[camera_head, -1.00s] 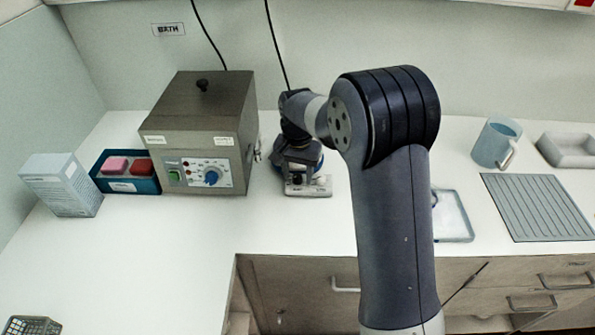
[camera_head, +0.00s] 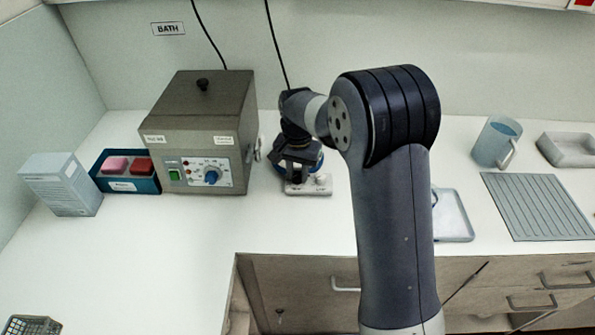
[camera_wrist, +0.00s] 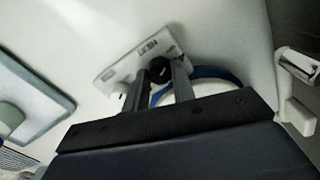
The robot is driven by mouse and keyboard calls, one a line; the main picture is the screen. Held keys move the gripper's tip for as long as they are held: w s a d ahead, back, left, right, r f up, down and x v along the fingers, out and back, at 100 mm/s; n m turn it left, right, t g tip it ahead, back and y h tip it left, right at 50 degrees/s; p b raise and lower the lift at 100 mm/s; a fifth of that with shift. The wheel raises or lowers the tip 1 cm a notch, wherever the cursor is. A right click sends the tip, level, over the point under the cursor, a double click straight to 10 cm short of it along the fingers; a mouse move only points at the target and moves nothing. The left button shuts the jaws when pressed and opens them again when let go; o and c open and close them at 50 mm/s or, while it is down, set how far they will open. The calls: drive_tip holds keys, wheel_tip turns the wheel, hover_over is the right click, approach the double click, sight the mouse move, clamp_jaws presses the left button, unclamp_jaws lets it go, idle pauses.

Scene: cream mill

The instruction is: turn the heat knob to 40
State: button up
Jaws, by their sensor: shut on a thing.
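The heat knob (camera_wrist: 160,67) is a small black knob on a white panel (camera_wrist: 128,66) lettered "HEAT" in the wrist view. My gripper (camera_wrist: 162,76) is shut on the knob, with one finger on each side of it. The fingers hide part of the knob, and I cannot read its pointer or any scale. In the head view, the white panel (camera_head: 318,187) belongs to a small unit on the counter, below my gripper (camera_head: 296,178). A blue curved rim (camera_wrist: 212,73) shows behind the fingers.
A grey bath box (camera_head: 195,110) with a blue dial stands left of my gripper. A blue tray (camera_head: 128,186) with pink and red blocks and a carton (camera_head: 62,184) are farther left. A mug (camera_head: 494,143) and a ribbed mat (camera_head: 538,207) are at right.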

sight(298, 175)
drive_tip(key=m, duration=0.4)
drive_tip(key=shift+m, duration=1.6)
drive_tip(key=o, duration=1)
drive_tip(key=shift+r, duration=0.1)
wheel_tip(298, 175, up, 11)
drive_tip(key=shift+f+b, duration=0.15)
drive_tip(key=shift+b, duration=0.35)
